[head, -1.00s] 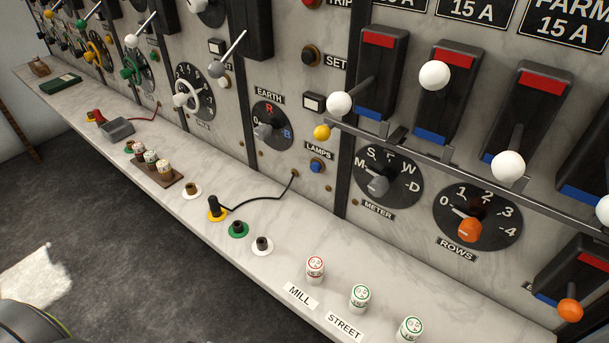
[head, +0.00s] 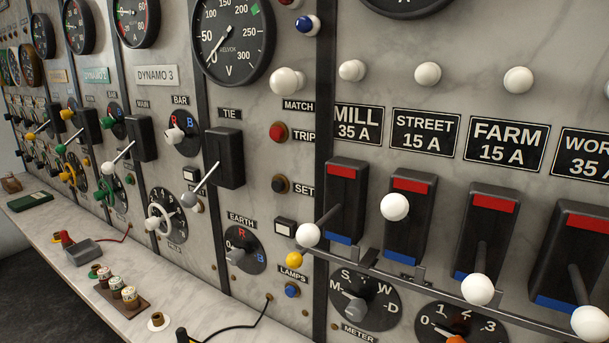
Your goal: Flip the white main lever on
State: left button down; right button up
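The white main lever (head: 108,167) is on the Dynamo 3 panel, left of centre in the head view. Its white ball knob is on a thin metal rod that slants down and out to the left from a black switch box (head: 141,139) under the label MAIN. The Dynamo 3 nameplate (head: 163,75) is above it. Neither of my grippers is in view.
A grey-knobbed tie lever (head: 188,199) sticks out to its right. Green (head: 65,114) and yellow levers are further left. White-knobbed feeder levers (head: 394,207) and a metal rail are at right. A marble ledge (head: 200,310) below carries small items.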

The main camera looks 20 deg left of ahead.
aim_at(108, 166)
jog(key=u, duration=1.6)
jog(key=z, duration=0.55)
jog(key=i+j+z, duration=0.35)
jog(key=j, duration=0.25)
jog(key=i+j+z, duration=0.2)
jog(key=j+z, duration=0.2)
jog(key=j, duration=0.25)
jog(key=j+z, duration=0.2)
jog(key=j, duration=0.15)
jog(key=i+j, duration=0.1)
jog(key=j, duration=0.35)
jog(key=i+j, duration=0.15)
jog(key=j, duration=0.3)
